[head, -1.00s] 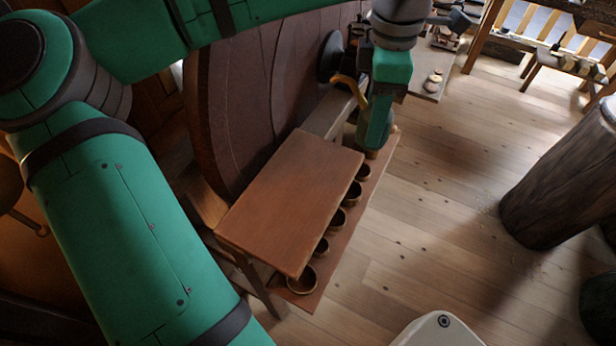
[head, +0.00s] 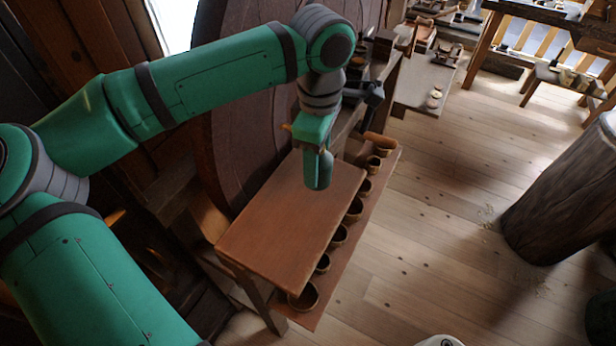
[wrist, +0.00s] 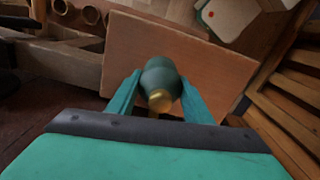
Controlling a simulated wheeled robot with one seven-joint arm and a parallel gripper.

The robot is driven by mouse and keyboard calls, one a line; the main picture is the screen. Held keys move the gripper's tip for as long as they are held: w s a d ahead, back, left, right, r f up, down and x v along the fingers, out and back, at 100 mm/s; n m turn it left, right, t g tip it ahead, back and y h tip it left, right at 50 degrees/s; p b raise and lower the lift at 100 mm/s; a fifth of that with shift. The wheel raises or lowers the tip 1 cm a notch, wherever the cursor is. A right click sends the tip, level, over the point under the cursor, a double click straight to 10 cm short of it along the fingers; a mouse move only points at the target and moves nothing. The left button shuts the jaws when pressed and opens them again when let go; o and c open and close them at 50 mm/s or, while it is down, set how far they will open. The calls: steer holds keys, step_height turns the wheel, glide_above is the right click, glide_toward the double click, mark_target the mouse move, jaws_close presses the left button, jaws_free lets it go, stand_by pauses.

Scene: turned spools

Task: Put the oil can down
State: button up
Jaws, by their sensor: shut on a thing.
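The oil can (wrist: 160,78) is a dark green rounded body with a brass-coloured part towards the wrist camera. My gripper (wrist: 158,92) is shut on it, one finger on each side. In the head view the oil can (head: 319,170) hangs below my gripper (head: 316,150), over the far part of a brown wooden table top (head: 285,225). In the wrist view the table top (wrist: 125,50) lies behind the can. I cannot tell whether the can's base touches the wood.
Several small round bowls (head: 303,297) stand on a lower shelf along the table's right side. A large dark wooden disc (head: 235,135) rises to the left. A thick log post (head: 565,195) stands far right. The near part of the table top is bare.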

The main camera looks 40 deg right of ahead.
steer(key=shift+w+a+f, duration=0.45)
steer(key=shift+a+f, duration=0.1)
steer(key=shift+f, duration=0.15)
step_height(320, 180, down, 3)
steer(key=shift+f, duration=0.3)
steer(key=shift+a+f, duration=0.1)
steer(key=o, duration=1.4)
steer(key=shift+w, duration=0.1)
steer(key=shift+c, duration=0.2)
step_height(320, 180, up, 12)
steer(key=shift+f, duration=0.1)
steer(key=shift+r, duration=0.25)
